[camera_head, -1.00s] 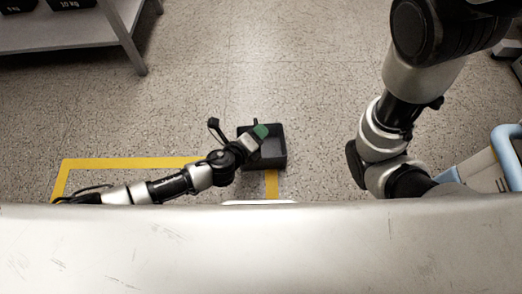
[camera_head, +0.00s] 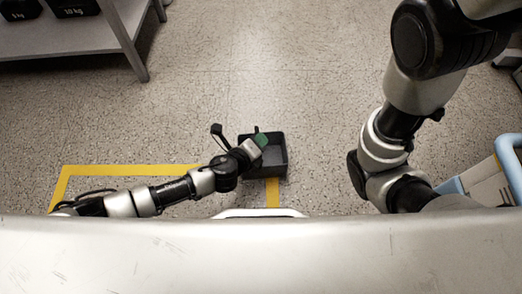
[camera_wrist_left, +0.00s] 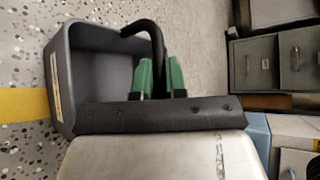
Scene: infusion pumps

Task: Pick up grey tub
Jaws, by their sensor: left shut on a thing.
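The grey tub (camera_head: 279,171) is a dark, open-topped box low in the middle of the head view, by the end of the yellow floor tape. It looks empty. In the left wrist view the tub (camera_wrist_left: 66,100) lies on the left with a pale label strip on its side. My left gripper (camera_head: 260,141), with green fingertips, is at the tub's upper left part. The exact contact is partly hidden. My right gripper is not visible; only its arm shows.
Yellow tape (camera_head: 130,170) marks the floor. A grey shelf (camera_head: 85,38) with dark weight boxes stands at the upper left. A blue-framed cart (camera_head: 508,160) is at the right edge. Open floor (camera_head: 240,70) lies beyond the tub.

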